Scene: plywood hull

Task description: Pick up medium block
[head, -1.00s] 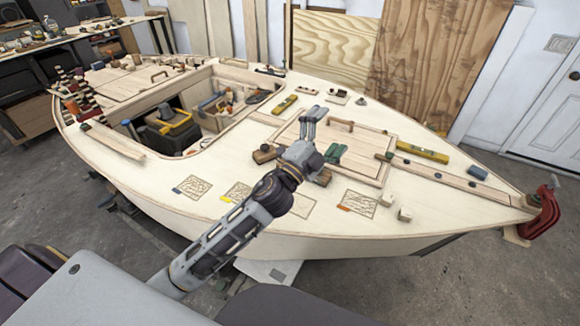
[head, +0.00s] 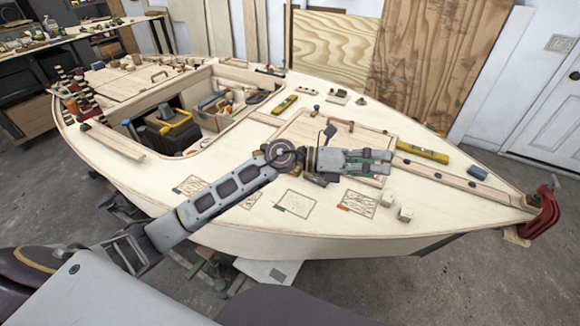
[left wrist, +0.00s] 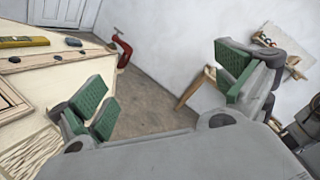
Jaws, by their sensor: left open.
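Two small pale wooden blocks sit on the deck's near edge at the right, one (head: 388,198) and a slightly nearer one (head: 405,214). I cannot tell which block is the medium one. My left gripper (head: 390,161) hangs over the right part of the hatch, pointing right, above and behind these blocks. It is empty. The left wrist view shows its green-padded fingers (left wrist: 162,92) wide apart, with no block between them. My left forearm hides part of the deck and hatch. My right gripper is not in view.
A yellow level (head: 422,152) lies on the deck beyond the gripper. A red clamp (head: 541,212) grips the bow at the right. Patterned squares, including one (head: 358,203), lie along the near deck. The open cockpit (head: 165,130) with tools is at the left.

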